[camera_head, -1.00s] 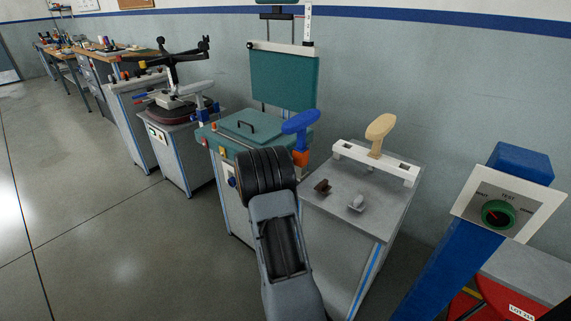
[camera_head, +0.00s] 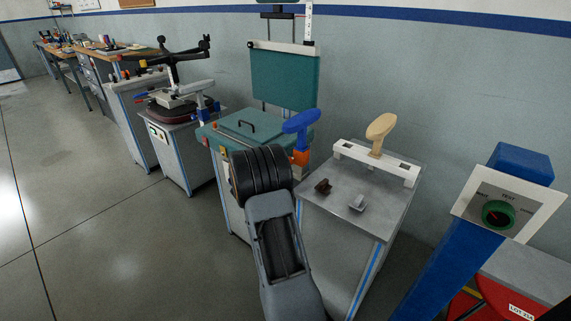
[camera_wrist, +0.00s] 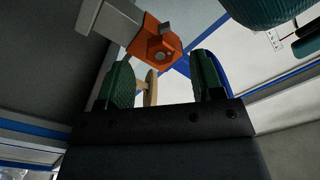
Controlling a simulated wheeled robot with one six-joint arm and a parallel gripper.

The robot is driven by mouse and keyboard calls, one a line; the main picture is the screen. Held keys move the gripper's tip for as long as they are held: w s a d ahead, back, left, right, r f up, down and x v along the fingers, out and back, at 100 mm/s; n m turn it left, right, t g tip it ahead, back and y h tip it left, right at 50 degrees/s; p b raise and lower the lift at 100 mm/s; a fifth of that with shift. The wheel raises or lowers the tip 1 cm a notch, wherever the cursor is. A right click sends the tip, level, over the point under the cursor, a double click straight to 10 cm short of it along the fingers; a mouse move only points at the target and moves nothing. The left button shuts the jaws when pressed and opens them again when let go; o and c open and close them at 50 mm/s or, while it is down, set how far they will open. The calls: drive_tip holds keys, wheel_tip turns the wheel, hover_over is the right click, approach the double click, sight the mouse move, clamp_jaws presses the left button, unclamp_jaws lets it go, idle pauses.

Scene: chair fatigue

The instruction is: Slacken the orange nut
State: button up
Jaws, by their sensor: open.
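The orange nut (camera_head: 301,158) shows in the head view as an orange block just under a blue armrest pad (camera_head: 300,122), at the right edge of the teal machine. In the wrist view the orange part (camera_wrist: 153,52) has a round grey centre and sits beyond the fingertips, a little above the middle between them. My gripper (camera_wrist: 165,75) is open, with a green ribbed finger on each side and nothing held. I see no contact between fingers and nut.
A grey-topped cabinet (camera_head: 345,212) carries a white bracket (camera_head: 397,172), a tan armrest (camera_head: 380,127), a brown piece (camera_head: 323,186) and a grey piece (camera_head: 358,203). A blue post with a control panel (camera_head: 480,212) stands at right. The teal machine (camera_head: 230,140) stands behind my arm. The left floor is clear.

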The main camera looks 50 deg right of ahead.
drive_tip(key=s+a, duration=0.1)
drive_tip(key=a, duration=1)
drive_tip(key=shift+a+p, duration=0.2)
drive_tip(key=shift+p, duration=0.25)
